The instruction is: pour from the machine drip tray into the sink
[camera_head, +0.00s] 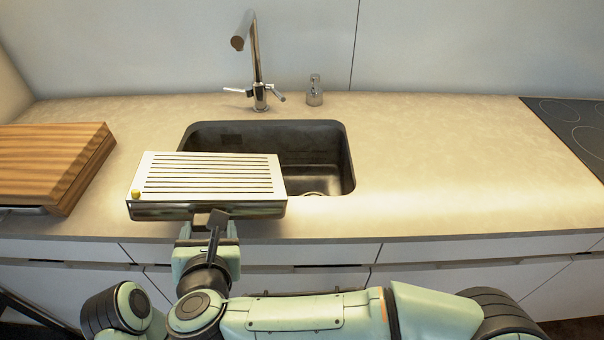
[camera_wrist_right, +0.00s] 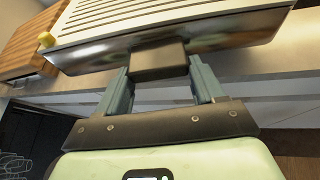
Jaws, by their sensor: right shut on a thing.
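The drip tray (camera_head: 208,176) has a slotted pale top, a shiny metal front and a small yellow knob at its left corner. It is held about level above the counter's front edge and covers the front left part of the sink. The dark sink (camera_head: 318,150) is set into the counter, its right part and drain visible. My right gripper (camera_head: 211,222) is shut on the dark tab at the front of the tray. In the right wrist view the gripper (camera_wrist_right: 160,75) grips that tab under the tray (camera_wrist_right: 175,40). My left gripper is not in view.
A tall faucet (camera_head: 257,65) and a small dispenser (camera_head: 314,91) stand behind the sink. A wooden board (camera_head: 50,160) lies at the left. A black cooktop (camera_head: 575,125) is at the far right. The counter (camera_head: 440,160) right of the sink is clear.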

